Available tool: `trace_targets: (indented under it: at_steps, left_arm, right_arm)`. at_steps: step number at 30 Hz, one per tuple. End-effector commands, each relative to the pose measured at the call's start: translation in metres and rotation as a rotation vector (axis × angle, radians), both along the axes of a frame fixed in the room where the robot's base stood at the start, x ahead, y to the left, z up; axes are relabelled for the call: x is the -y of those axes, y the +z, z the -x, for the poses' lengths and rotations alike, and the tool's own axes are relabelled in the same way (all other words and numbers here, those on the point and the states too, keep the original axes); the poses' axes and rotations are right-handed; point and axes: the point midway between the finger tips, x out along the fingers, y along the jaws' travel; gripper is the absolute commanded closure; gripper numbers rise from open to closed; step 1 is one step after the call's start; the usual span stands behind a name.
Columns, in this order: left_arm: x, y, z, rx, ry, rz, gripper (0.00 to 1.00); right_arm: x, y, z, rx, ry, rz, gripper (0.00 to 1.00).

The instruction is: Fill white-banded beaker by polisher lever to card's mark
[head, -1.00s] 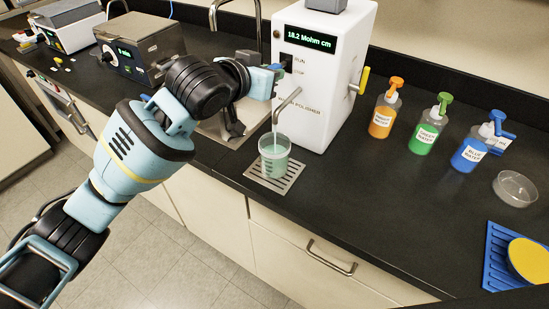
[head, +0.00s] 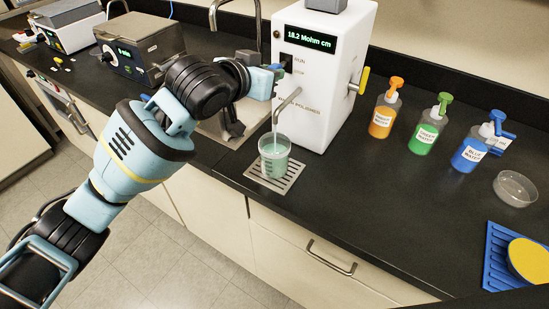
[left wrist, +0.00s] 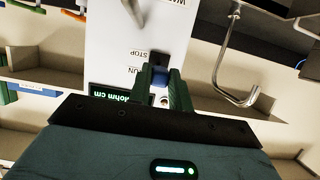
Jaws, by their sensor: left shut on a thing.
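The water polisher (head: 325,75) is a white box with a green readout of 18.2 Mohm cm. A clear beaker (head: 274,160) with pale green-tinted contents stands upright on the drip grate (head: 287,183) under the spout (head: 288,101). A thin stream runs from the spout into it. Its band and exact level are hard to make out. My left gripper (head: 279,69) is at the polisher's front. In the left wrist view its fingers (left wrist: 163,82) are shut on the blue-tipped lever (left wrist: 160,73) beside the RUN and STOP labels. No card is readable. My right gripper is out of view.
Orange, green and blue wash bottles (head: 427,125) stand to the right, with a glass dish (head: 515,188) beyond. A blue rack (head: 497,262) with a yellow disc is at the lower right. A sink and hooked tap (head: 237,15) lie behind my left arm.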

Motion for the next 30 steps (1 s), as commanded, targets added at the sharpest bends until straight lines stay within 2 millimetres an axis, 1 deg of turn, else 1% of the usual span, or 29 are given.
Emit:
trace_targets:
  at_steps: [1, 5, 12, 20, 21, 26, 27, 30]
  left_arm:
    - [-0.001, 0.005, -0.001, 0.011, 0.002, 0.005, 1.0]
    - [-0.001, 0.004, -0.001, 0.016, 0.002, 0.009, 1.0]
    - [-0.001, -0.015, 0.0, 0.185, 0.004, 0.139, 1.0]
    - [0.002, -0.035, -0.006, 0.403, 0.007, 0.299, 1.0]
    - [0.002, -0.031, -0.006, 0.422, 0.005, 0.306, 0.78]
    - [0.002, -0.032, -0.005, 0.417, 0.003, 0.3, 0.57]
    - [0.002, -0.032, -0.005, 0.416, 0.002, 0.301, 0.55]
    - [0.002, -0.033, -0.005, 0.414, 0.002, 0.3, 0.55]
  right_arm:
    - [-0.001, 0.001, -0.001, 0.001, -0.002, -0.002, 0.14]
    - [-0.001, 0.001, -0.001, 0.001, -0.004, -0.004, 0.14]
    - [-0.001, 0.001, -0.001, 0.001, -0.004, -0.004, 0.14]
    - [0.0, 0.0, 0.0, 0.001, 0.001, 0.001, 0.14]
    - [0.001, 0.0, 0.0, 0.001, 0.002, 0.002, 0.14]
    - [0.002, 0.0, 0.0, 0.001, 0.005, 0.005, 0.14]
    - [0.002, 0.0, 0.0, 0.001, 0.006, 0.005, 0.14]
    - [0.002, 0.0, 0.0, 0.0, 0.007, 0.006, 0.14]
